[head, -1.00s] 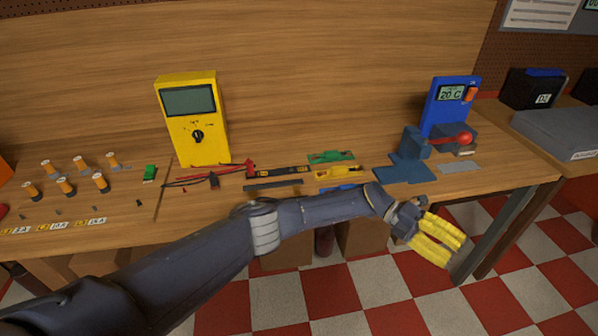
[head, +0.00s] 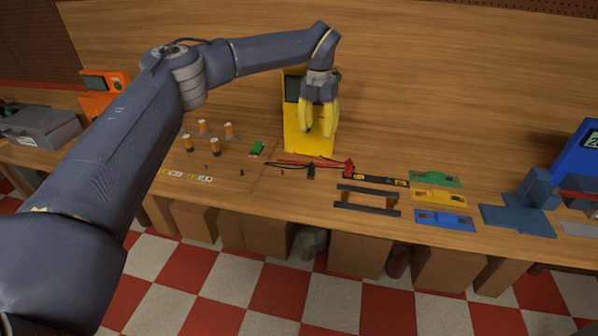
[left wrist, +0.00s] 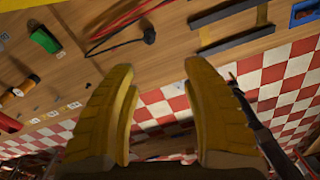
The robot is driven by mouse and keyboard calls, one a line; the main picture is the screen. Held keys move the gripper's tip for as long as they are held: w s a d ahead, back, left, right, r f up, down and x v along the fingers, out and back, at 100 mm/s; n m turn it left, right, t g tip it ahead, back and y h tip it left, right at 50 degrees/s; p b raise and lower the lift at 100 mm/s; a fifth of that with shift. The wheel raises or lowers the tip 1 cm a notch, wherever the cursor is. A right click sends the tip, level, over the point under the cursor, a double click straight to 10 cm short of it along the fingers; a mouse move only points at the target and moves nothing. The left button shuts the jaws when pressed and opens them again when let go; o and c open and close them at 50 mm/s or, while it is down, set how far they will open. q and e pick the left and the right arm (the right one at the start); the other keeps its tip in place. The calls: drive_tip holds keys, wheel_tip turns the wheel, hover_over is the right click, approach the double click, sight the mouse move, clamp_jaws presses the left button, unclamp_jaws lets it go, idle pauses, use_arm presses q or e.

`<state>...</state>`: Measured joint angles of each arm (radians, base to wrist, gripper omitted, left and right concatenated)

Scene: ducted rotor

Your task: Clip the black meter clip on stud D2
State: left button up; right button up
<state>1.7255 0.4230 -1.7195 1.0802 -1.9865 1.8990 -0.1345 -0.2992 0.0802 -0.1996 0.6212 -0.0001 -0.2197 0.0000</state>
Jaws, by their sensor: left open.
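The black meter clip (head: 311,172) lies on the wooden table at the end of a dark lead, in front of the yellow meter (head: 293,138). It also shows in the left wrist view (left wrist: 150,35), beyond the fingertips. Several orange-topped studs (head: 203,127) stand left of it; their labels are too small to read, so I cannot tell which is D2. My left gripper (head: 318,131) is open and empty, pointing down above the table in front of the meter, and hides part of it. Its yellow fingers (left wrist: 160,68) are spread apart. My right gripper is out of view.
A red clip (head: 349,167) with red leads lies just right of the black clip. A green block (head: 257,149) sits between studs and leads. Dark bars (head: 366,210) and coloured plates (head: 438,198) lie to the right. The table's front edge is close by.

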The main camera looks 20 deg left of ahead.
use_arm(q)
drive_tip(key=a, duration=0.1)
approach(312, 166)
drive_tip(key=f, duration=0.6)
drive_tip(key=shift+s+d+f, duration=0.1)
drive_tip(key=shift+s+f, duration=0.1)
drive_tip(key=shift+s, duration=0.1)
drive_tip(key=shift+w+f, duration=0.15)
drive_tip(key=shift+f, duration=1.15)
drive_tip(key=shift+w+f, duration=0.1)
drive_tip(key=shift+f, duration=1.2)
clamp_jaws()
